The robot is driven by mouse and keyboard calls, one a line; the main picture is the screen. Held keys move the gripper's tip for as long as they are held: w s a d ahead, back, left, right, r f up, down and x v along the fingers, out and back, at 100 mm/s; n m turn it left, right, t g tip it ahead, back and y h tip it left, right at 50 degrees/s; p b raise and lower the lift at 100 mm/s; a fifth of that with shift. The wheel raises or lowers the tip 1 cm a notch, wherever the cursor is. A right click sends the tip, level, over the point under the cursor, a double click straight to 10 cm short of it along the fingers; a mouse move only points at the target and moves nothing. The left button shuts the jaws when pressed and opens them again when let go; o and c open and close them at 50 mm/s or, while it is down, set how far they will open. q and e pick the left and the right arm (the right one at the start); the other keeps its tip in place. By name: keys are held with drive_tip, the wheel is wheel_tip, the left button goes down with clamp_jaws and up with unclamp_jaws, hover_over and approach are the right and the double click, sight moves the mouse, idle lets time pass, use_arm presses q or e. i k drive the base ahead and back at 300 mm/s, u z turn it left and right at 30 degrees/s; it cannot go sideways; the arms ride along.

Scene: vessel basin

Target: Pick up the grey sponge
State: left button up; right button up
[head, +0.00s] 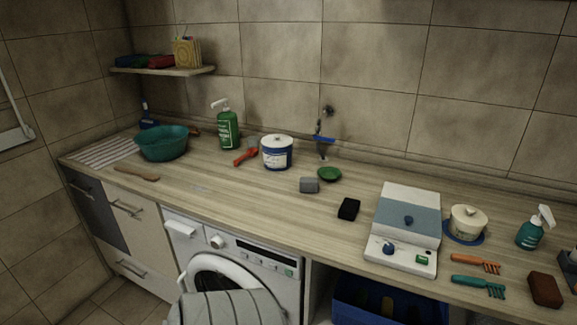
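The grey sponge (309,185) is a small block lying flat on the wooden counter (240,195), near its middle. A green dish (329,174) sits just behind it to the right. A black sponge-like block (348,209) lies in front of it to the right. Nothing covers the grey sponge. Neither of my grippers shows in the head view.
A white-lidded tub (277,153) and a red-handled brush (245,156) stand behind left. A white and blue-grey device (405,225) stands to the right. A teal basin (162,143) and green pump bottle (228,129) are at the left. The counter left of the sponge is mostly clear.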

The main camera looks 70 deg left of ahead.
sight(308, 185)
drive_tip(key=u, duration=0.7)
drive_tip(key=i, duration=0.7)
drive_tip(key=u, duration=0.75)
